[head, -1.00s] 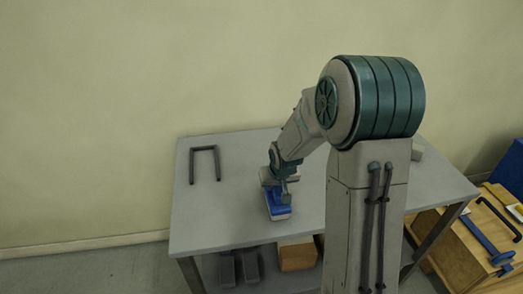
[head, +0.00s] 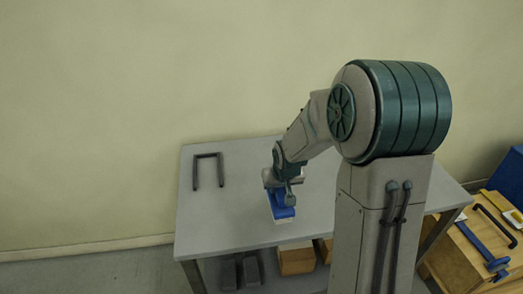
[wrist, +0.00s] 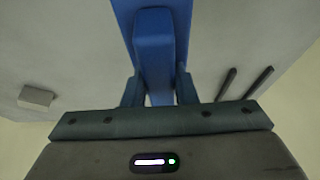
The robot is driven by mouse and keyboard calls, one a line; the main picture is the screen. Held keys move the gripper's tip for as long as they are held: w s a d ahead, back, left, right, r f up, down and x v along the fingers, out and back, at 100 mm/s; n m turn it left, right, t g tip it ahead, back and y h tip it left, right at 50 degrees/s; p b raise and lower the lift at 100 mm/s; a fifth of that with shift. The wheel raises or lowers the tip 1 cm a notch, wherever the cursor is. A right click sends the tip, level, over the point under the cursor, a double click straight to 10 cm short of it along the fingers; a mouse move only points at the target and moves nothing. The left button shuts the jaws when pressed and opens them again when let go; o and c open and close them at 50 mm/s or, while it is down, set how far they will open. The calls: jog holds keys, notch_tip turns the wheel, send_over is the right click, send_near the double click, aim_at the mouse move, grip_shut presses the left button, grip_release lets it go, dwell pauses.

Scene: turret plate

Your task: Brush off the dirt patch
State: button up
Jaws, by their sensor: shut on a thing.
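My gripper (head: 286,188) is shut on a blue brush (head: 283,211), low over the front middle part of the grey table. A pale strip shows along the brush's lower front edge, close to the tabletop. I cannot tell whether it touches. In the wrist view the blue brush (wrist: 155,45) runs up from between the two fingers of my gripper (wrist: 160,95). No dirt patch can be made out in either view; the brush and my arm cover part of the table.
A dark U-shaped frame (head: 208,157) is at the table's (head: 235,180) back left. A small grey block (wrist: 37,97) shows in the wrist view. A wooden box (head: 296,260) and dark items (head: 240,270) are below. Tools, one blue (head: 478,243), lie on a wooden surface at right.

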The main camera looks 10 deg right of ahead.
jog(key=shift+r+p, duration=0.5)
jog(key=shift+r, duration=0.6)
